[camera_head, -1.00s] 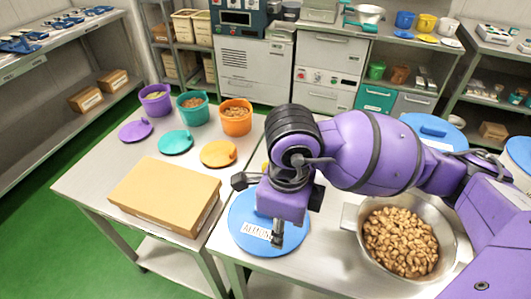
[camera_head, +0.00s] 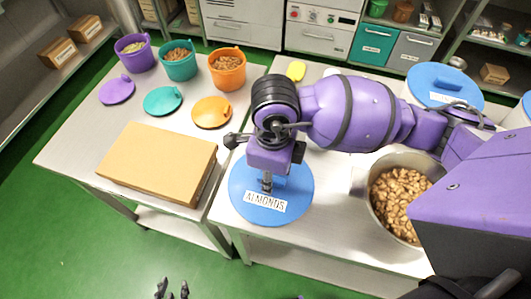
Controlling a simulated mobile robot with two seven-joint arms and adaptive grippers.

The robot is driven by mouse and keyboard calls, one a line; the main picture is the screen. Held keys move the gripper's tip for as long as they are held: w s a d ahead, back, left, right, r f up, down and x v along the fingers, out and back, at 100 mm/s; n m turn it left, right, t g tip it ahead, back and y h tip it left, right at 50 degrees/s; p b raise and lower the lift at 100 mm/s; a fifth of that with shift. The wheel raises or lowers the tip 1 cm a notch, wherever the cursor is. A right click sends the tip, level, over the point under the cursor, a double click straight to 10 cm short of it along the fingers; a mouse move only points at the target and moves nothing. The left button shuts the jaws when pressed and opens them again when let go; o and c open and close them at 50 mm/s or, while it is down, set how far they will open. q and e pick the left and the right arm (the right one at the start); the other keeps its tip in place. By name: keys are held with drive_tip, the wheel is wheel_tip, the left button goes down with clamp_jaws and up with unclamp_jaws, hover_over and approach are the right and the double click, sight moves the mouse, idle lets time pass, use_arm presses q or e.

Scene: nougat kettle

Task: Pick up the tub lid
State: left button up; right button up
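A round blue lid (camera_head: 300,190) with a white "ALMONDS" label (camera_head: 265,202) lies on the right-hand steel table. My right gripper (camera_head: 267,185) points down over the middle of this lid. Its body and purple wrist hide the lid's handle and far part, so I cannot tell whether the fingers hold anything. My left gripper (camera_head: 172,289) shows at the bottom edge, over the floor; its dark fingertips are apart and empty. Another blue lid (camera_head: 470,93) with a raised handle shows at the upper right.
A steel pot of nuts (camera_head: 400,195) stands right of the almonds lid, partly behind my arm. On the left table are a cardboard box (camera_head: 155,160), purple (camera_head: 117,90), teal (camera_head: 163,100) and orange (camera_head: 212,112) lids, and matching buckets. Green floor lies in front.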

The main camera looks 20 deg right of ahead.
drive_tip(key=shift+f, duration=0.2)
clamp_jaws()
drive_tip(key=shift+w+r, duration=0.1)
